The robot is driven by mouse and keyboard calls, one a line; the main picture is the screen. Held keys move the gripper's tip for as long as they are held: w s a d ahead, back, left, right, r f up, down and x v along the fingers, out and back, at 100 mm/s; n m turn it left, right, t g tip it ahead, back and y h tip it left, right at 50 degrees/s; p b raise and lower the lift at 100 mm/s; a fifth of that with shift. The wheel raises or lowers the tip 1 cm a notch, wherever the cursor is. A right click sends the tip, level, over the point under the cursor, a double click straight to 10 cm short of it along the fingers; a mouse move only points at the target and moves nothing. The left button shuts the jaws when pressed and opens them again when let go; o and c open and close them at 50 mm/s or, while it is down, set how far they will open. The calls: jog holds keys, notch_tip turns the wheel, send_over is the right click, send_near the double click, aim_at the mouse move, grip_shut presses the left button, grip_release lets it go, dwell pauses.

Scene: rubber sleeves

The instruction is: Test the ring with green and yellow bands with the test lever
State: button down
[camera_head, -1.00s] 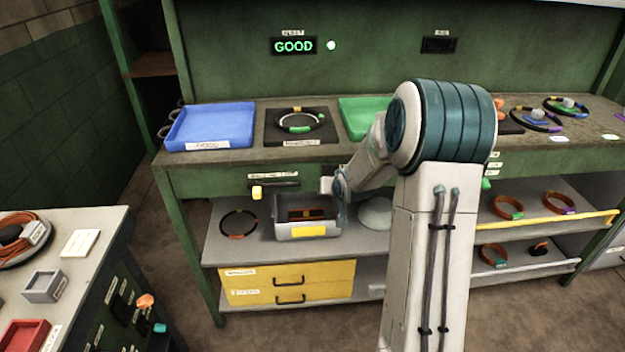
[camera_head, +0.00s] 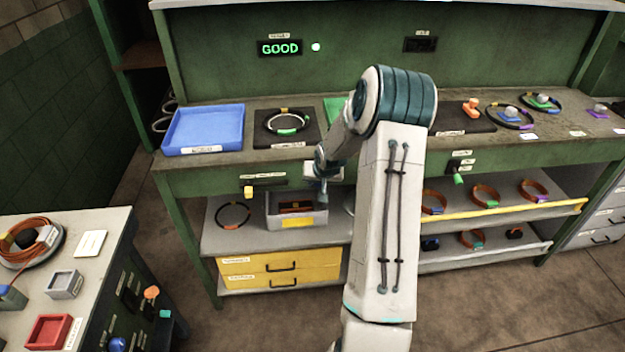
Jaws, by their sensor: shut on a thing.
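The ring with green and yellow bands (camera_head: 301,122) lies on the black test pad (camera_head: 262,138) on the bench, right of the blue tray. The display (camera_head: 280,48) above it reads GOOD, with a lit light (camera_head: 316,47) beside it. A lever with a yellow knob (camera_head: 248,191) sits on the bench front below the pad, its knob at the left. My gripper (camera_head: 322,192) is in front of the bench edge, right of that knob and above the right side of the grey bin. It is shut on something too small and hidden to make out.
The blue tray (camera_head: 176,143) is left of the pad; a green tray (camera_head: 334,106) is partly behind my arm. The grey bin (camera_head: 275,212) and a dark ring (camera_head: 233,215) are on the shelf below. A side table (camera_head: 95,225) stands at the left.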

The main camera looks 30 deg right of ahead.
jog(key=shift+w+r, duration=0.1)
jog(key=shift+r, duration=0.05)
jog(key=c, duration=1.1)
grip_release()
jog(key=shift+o, duration=0.2)
jog(key=b+v, duration=0.1)
jog(key=v, duration=1.2)
jog(key=shift+s+r, duration=0.2)
jog(key=shift+r, duration=0.15)
jog(key=s+a+r+n+g, duration=0.1)
jog(key=s+a+r, duration=0.25)
jog(key=a, duration=0.25)
jog(key=s+a+r+n+g, duration=0.1)
jog(key=s+a+r+n, duration=0.1)
jog(key=s+a, duration=0.35)
jog(key=s+a+r+n, duration=0.1)
jog(key=s+a, duration=0.4)
jog(key=s, duration=0.3)
jog(key=s+a+r+n+y, duration=0.1)
jog(key=s+a+r, duration=0.1)
jog(key=s+a, duration=0.3)
jog(key=s, duration=0.3)
jog(key=shift+s+r, duration=0.35)
jog(key=shift+s, duration=0.05)
